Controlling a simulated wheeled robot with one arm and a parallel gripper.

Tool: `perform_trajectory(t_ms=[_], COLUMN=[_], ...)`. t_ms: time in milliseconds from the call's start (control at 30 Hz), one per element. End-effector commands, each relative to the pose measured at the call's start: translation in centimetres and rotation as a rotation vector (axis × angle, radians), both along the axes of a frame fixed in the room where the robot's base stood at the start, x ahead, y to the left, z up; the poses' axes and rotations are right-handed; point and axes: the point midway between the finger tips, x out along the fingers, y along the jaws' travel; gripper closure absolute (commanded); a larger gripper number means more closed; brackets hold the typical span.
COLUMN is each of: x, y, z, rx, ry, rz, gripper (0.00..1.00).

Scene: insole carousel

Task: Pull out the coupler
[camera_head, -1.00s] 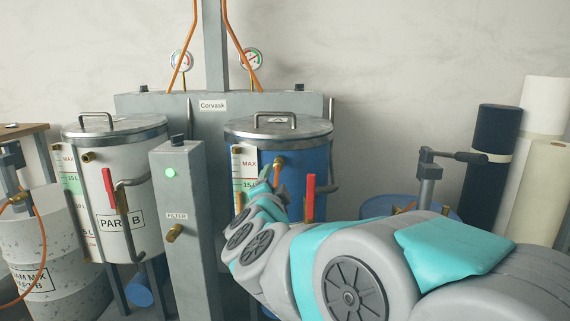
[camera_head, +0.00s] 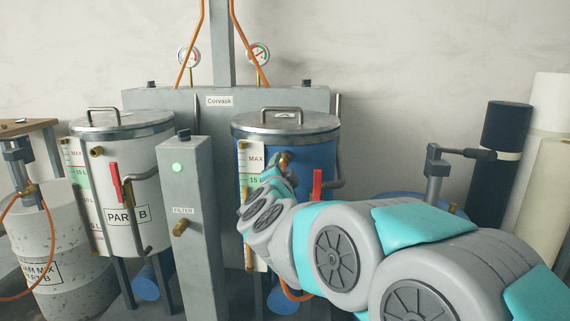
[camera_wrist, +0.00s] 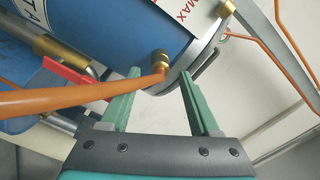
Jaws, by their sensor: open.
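The coupler (camera_wrist: 160,63) is a small brass fitting on the side of the blue tank (camera_wrist: 100,35), with an orange hose (camera_wrist: 70,97) running from it to the left in the wrist view. My gripper (camera_wrist: 160,76) is open, its two green fingers spread to either side of the coupler, which shows between and just beyond the tips. I cannot tell whether a finger touches it. In the head view the blue tank (camera_head: 318,150) stands right of centre, and my arm hides most of its front; the brass fitting (camera_head: 284,159) shows just above my wrist.
A red-handled valve (camera_head: 317,185) sits right of the fitting. A grey filter post (camera_head: 190,220) stands to the left, then the white Part B tank (camera_head: 150,160). A blue drum with a pump (camera_head: 433,170) and several rolls (camera_head: 503,140) are at the right.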

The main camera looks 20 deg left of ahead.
Motion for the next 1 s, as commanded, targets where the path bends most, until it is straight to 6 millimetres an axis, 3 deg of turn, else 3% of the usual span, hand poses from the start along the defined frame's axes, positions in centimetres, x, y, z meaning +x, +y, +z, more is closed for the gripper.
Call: perform_trajectory(t_ms=[300, 1000], x=[3.3, 3.6], y=[0.8, 0.9], z=[0.1, 0.1], rx=[0.000, 0.000], ry=[0.001, 0.000], rz=[-0.001, 0.000], gripper=[0.38, 0.38])
